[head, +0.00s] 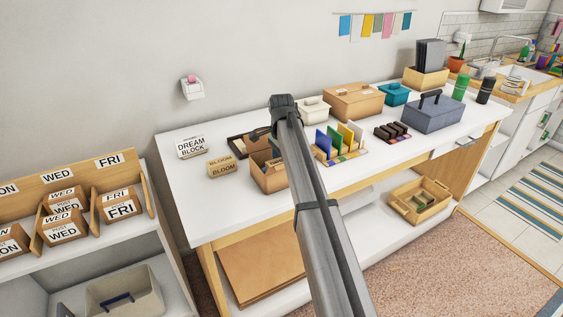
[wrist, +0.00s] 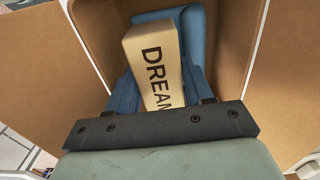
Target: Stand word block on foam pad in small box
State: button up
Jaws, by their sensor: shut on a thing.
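The word block (wrist: 152,60), cream with dark letters reading "DREAM", is between the blue fingers of my gripper (wrist: 160,88) in the wrist view. My gripper is shut on it. Brown walls of the small box (wrist: 240,45) rise around the block and fingers. A blue surface shows behind the block; I cannot tell whether it is the foam pad or part of the gripper. The block's lower end is hidden by the gripper body. In the head view the small box (head: 268,182) stands open on the white table, partly behind my arm, which hides the block.
A "DREAM BLOCK" card (head: 190,146) and a "BLOOM" block (head: 221,167) stand left of the box. A dark tray (head: 240,148) lies behind it. A rack of coloured sheets (head: 340,143) stands right of my arm. The table's front left is clear.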

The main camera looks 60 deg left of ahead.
jog(key=shift+f, duration=0.4)
jog(key=o, duration=0.8)
jog(key=shift+r, duration=0.1)
notch_tip(320, 180, up, 13)
